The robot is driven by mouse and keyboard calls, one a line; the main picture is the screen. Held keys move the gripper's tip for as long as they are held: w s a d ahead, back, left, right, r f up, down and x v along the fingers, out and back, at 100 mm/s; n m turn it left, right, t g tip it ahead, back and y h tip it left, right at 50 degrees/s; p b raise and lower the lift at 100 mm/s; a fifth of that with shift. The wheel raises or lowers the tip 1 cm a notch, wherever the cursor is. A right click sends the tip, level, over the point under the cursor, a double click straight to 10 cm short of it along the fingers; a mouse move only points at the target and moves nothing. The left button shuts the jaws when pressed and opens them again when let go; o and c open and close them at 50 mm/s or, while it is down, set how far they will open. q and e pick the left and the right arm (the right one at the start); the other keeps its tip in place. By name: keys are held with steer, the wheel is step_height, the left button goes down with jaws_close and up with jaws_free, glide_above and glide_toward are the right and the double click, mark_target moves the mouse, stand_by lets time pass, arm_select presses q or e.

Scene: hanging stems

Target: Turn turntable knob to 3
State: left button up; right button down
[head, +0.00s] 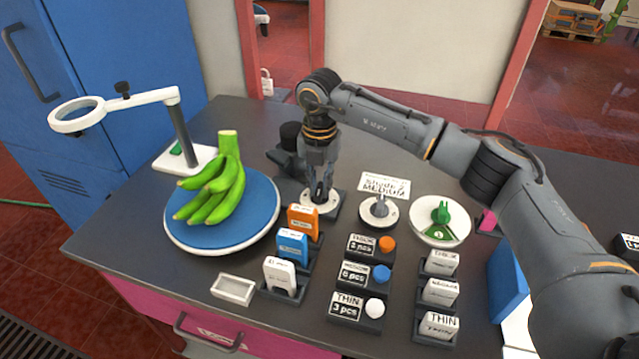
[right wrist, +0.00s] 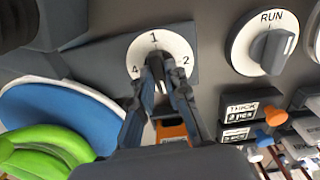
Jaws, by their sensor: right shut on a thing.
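The turntable (head: 262,208) is a blue disc with a white rim, and a bunch of green bananas (head: 215,190) lies on it. The turntable knob sits on a round white dial (head: 308,203) right of the disc. In the right wrist view the dial (right wrist: 138,52) shows 1 at the top, 2 at the right and 4 at the left; 3 is hidden behind my gripper. My right gripper (head: 320,198) reaches down over the dial, its fingers shut on the dark knob (right wrist: 159,72). The fingers cover much of the knob, so its exact setting is hard to read. My left gripper is not in view.
A second dial marked RUN (right wrist: 262,42) is to the right. A MEDIUM sign (head: 384,186) stands behind a small white dial (head: 378,212). A white plate (head: 423,230) holds a green item. Orange, blue and white boxes stand in front. A magnifier stand (head: 180,130) rises at the back left.

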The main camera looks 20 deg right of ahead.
mark_target(320, 188)
steer(key=shift+r+m, duration=0.1)
steer(key=shift+m, duration=0.5)
steer(key=c, duration=1.3)
jaws_free()
step_height(320, 188, up, 12)
steer(key=shift+f, duration=0.1)
